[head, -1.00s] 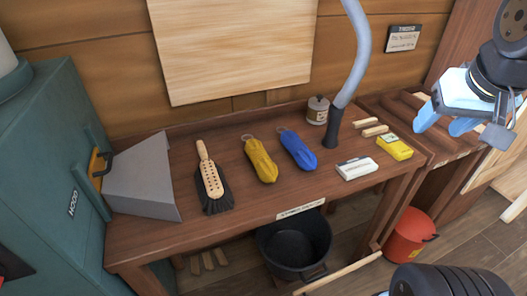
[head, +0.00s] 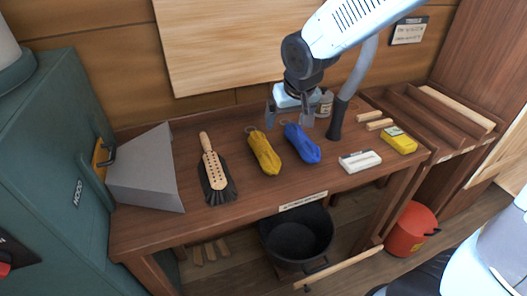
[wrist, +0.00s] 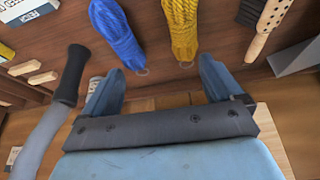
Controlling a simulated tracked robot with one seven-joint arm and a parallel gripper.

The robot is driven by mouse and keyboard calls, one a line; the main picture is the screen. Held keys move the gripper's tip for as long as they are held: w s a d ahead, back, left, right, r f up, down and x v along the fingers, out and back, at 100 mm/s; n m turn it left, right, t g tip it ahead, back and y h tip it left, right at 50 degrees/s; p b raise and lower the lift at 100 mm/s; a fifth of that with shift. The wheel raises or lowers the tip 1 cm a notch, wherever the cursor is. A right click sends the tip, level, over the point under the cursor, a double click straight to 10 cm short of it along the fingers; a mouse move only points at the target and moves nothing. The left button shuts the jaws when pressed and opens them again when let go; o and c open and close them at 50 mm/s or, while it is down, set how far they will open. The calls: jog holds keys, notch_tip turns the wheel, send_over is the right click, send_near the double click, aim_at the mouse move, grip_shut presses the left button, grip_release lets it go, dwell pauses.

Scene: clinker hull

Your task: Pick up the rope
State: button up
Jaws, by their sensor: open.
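Two bundled ropes lie on the wooden bench. The yellow rope (head: 264,153) is left of the blue rope (head: 302,144). In the wrist view the blue rope (wrist: 117,35) is left of the yellow rope (wrist: 181,28), each with a small ring at its near end. My gripper (head: 289,118) is open and empty, pointing down above the back of the bench at the ropes' ring ends. The wrist view shows its two fingers (wrist: 158,80) spread apart, with neither rope between them. It appears apart from both.
A brush (head: 214,176) and grey dustpan (head: 146,172) lie left of the ropes. A grey hose (head: 354,88) rises on the right beside a small tin (head: 325,103). A white box (head: 360,161) and yellow device (head: 398,140) lie further right.

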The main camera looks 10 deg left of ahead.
send_near(264, 145)
jog(key=r, duration=0.1)
jog(key=shift+s+d+f+n, duration=0.15)
jog(key=shift+f+n, duration=0.15)
jog(key=shift+n, duration=0.1)
jog(key=shift+x, duration=6.6)
jog(key=shift+c, duration=0.4)
jog(key=shift+s, duration=0.1)
jog(key=c, duration=1.1)
jog(key=shift+r, duration=0.1)
